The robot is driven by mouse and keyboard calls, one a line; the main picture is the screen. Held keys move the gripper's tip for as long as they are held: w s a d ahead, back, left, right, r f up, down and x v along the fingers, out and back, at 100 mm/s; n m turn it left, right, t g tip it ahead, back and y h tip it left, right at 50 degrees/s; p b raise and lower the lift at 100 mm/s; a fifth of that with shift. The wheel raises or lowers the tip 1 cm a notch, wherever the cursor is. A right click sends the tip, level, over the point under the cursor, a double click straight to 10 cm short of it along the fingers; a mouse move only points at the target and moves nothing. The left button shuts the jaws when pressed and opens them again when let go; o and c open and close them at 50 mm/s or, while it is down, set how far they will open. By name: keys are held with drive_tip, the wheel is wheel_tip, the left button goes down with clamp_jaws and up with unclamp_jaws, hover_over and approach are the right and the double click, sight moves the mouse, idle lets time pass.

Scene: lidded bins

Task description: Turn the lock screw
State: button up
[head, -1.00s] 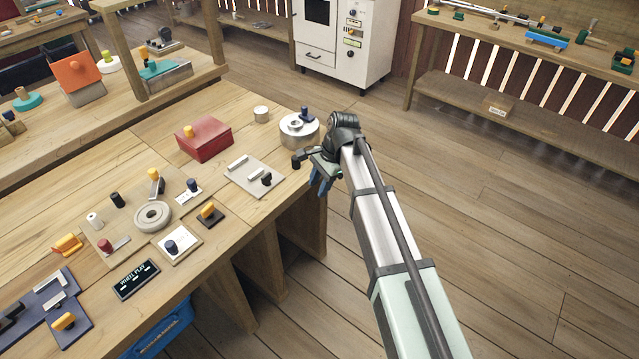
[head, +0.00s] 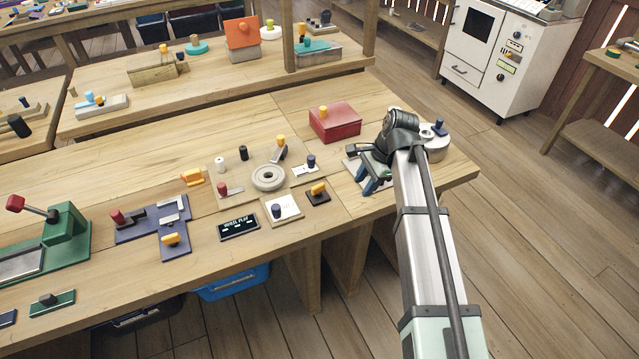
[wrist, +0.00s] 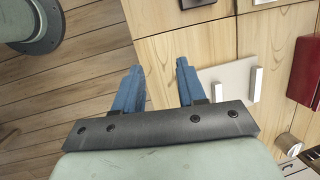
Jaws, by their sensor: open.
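My gripper (head: 369,184) has its blue fingers apart and empty, above the right part of the bench. In the wrist view the fingers (wrist: 158,72) have only floor and bench edge between them. Which knob is the lock screw, I cannot tell. A wheel board left of my gripper bears a grey ring (head: 268,178), a yellow-topped lever (head: 281,142), a black knob (head: 243,152), a white knob (head: 221,163) and a red knob (head: 223,188). A dark "WHEEL PLAY" sign (head: 238,227) lies in front. My gripper touches none of these.
A red box (head: 335,122) stands behind my gripper. A pale plate with white bars (wrist: 222,82) lies beside it, partly hidden in the head view. A yellow knob (head: 318,189) and a navy knob (head: 277,210) stand nearer the front edge. A green press (head: 62,235) is far left.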

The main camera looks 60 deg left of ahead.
sight(318, 186)
drive_tip(key=s+a+r+n+t+h, duration=0.1)
drive_tip(key=s+a+r+n+t, duration=0.15)
drive_tip(key=s+a+r, duration=0.75)
drive_tip(key=shift+h, duration=0.5)
drive_tip(key=f, duration=1.5)
drive_tip(key=shift+w+d+f, duration=0.2)
drive_tip(key=shift+d+f, duration=0.05)
drive_tip(key=shift+d, duration=0.05)
drive_tip(key=shift+c, duration=0.2)
clamp_jaws()
